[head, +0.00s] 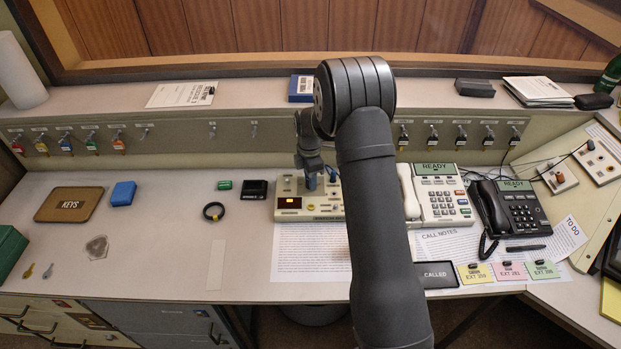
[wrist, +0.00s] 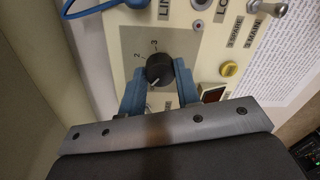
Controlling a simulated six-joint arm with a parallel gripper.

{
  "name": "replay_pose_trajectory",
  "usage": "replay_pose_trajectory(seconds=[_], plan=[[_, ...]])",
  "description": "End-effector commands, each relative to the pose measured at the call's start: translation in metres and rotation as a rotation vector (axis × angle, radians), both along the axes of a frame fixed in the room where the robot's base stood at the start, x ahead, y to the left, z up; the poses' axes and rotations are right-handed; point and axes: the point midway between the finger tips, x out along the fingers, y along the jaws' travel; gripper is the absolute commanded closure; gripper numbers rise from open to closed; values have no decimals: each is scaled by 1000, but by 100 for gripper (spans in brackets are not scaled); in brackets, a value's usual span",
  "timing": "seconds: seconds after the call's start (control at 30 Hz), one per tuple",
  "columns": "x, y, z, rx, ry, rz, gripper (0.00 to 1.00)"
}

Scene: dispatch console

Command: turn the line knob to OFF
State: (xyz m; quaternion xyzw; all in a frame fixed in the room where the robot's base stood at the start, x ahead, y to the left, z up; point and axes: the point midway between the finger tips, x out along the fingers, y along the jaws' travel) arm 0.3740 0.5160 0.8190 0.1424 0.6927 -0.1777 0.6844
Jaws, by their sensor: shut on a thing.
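The line knob (wrist: 160,70) is a round black knob on a grey plate of the cream console panel (wrist: 115,20). In the wrist view, the numerals 2 and 3 show above and left of it. Its white pointer mark points down and slightly left, away from those numerals. No label can be read at the pointer's end. My gripper (wrist: 160,85) has its blue fingers on either side of the knob, shut on it. In the head view, my gripper (head: 321,181) is over the console unit (head: 290,215), and the knob is hidden.
In the wrist view, a yellow button (wrist: 228,69), a dark red window (wrist: 213,94) and a metal toggle (wrist: 281,8) lie right of the knob. In the head view, a cream phone (head: 445,202) stands just right of my arm. A black box (head: 254,189) sits left of the console unit.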

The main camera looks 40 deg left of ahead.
Motion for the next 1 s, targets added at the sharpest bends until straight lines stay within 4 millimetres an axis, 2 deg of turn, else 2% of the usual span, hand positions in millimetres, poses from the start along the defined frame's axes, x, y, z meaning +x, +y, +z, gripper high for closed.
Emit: replay_pose_trajectory(seconds=[0.2, 0.5, 1.0], plan=[[0, 0, 0, 0, -1, 178, 93], [0, 0, 0, -1, -1, 343, 93], [0, 0, 0, 0, -1, 408, 93]])
